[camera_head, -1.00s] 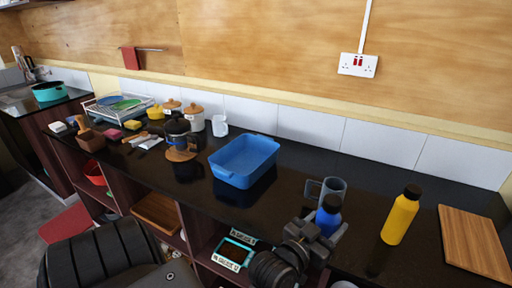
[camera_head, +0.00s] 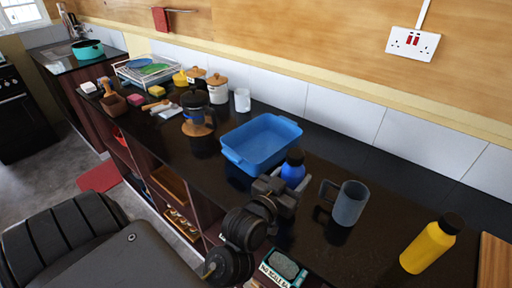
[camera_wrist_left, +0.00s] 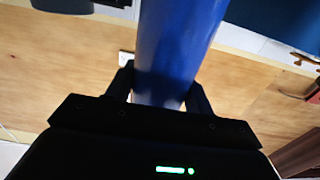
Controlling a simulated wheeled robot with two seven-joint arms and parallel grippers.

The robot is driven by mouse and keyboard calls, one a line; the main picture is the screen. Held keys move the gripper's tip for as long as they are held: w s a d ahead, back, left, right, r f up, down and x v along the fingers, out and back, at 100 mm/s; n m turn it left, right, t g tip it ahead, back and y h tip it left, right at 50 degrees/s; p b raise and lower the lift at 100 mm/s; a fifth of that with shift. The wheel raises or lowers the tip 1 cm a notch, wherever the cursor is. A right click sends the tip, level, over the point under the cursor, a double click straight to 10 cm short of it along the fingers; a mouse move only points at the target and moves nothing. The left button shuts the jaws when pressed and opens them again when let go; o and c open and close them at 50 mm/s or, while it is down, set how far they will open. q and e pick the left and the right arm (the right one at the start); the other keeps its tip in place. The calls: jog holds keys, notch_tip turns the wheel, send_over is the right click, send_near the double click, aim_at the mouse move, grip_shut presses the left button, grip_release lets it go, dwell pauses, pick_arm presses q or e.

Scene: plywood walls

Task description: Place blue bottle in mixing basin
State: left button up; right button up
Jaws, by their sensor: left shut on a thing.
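The blue bottle (camera_head: 293,171) with a black cap is held in my left gripper (camera_head: 279,186), which is shut on it. In the left wrist view the blue bottle (camera_wrist_left: 178,45) stands between the two fingers (camera_wrist_left: 160,88). The mixing basin, a blue rectangular tub (camera_head: 232,157), sits on the black counter. In the head view the bottle is at the basin's near right corner and overlaps its edge; I cannot tell the gap between them. The basin looks empty in the part that shows. My right gripper is not in view.
A grey mug (camera_head: 349,204) stands right of the bottle, with a yellow bottle (camera_head: 430,246) and a wooden board (camera_head: 494,262) further right. A French press (camera_head: 196,113) and white jars (camera_head: 218,93) stand left of the basin. Open shelves lie below the counter.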

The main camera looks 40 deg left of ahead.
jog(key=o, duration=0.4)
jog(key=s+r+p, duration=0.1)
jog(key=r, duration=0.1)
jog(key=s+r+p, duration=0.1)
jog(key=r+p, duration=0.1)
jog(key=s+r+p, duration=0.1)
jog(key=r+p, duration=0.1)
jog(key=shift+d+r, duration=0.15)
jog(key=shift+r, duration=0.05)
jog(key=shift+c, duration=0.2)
pick_arm(q)
jog(key=s+a+r+n+y+p, duration=0.25)
jog(key=a+r+y, duration=0.25)
jog(key=a+r, duration=0.75)
jog(key=w+a+f+b, duration=0.1)
jog(key=w+a+f, duration=0.3)
jog(key=w+f, duration=0.2)
jog(key=w+a+f, duration=0.4)
jog(key=w+f, duration=0.2)
jog(key=f, duration=0.2)
jog(key=shift+w+f+g+b, duration=0.35)
jog(key=shift+f+g, duration=0.05)
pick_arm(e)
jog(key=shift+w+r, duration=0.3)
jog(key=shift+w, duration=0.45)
pick_arm(q)
jog(key=shift+f+n, duration=0.1)
jog(key=shift+n, duration=0.15)
